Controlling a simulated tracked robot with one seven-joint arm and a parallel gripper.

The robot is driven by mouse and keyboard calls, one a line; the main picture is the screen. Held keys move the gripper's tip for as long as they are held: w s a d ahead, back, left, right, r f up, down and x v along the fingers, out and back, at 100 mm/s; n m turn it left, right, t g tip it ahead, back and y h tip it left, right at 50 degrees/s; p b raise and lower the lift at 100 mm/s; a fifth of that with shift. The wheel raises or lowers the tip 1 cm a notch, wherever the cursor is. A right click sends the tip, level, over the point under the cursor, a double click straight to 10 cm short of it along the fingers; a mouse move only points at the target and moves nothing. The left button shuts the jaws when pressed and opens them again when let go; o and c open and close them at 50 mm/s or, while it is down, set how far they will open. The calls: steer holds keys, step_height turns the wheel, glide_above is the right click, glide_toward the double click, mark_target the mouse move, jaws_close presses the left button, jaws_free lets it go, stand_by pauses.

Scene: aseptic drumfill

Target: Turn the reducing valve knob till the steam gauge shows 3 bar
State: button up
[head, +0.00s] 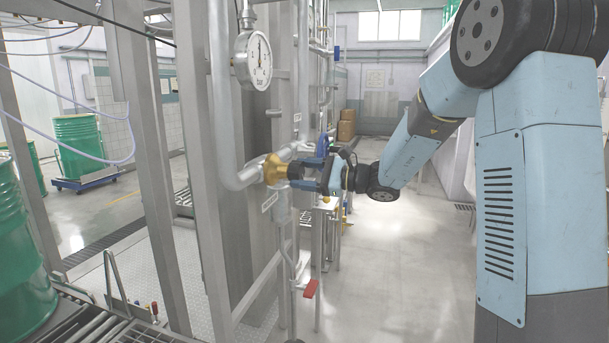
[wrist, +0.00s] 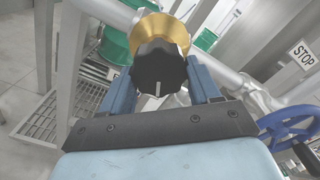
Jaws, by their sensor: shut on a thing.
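The reducing valve has a brass body (head: 274,168) on a silver pipe, with a dark knob (head: 293,171) facing right towards my arm. In the wrist view the black fluted knob (wrist: 158,72) shows a white pointer line, seen pointing down, in front of the brass body (wrist: 163,32). My gripper (head: 300,172) is shut on the knob, with one blue finger on each side of it; the fingers also show in the wrist view (wrist: 160,85). The round white steam gauge (head: 253,60) hangs above the valve. Its dark needle points roughly upward; the scale numbers are too small to read.
A red-handled lever (head: 310,288) sits on the pipe below the valve. Steel frame posts (head: 160,150) rise at left. The floor (head: 400,270) below my arm is clear.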

steer(key=shift+f, duration=0.2)
steer(key=o, duration=0.8)
steer(key=shift+w, duration=0.1)
steer(key=shift+o, duration=1.3)
steer(key=v, duration=1.4)
steer(key=shift+a, duration=0.1)
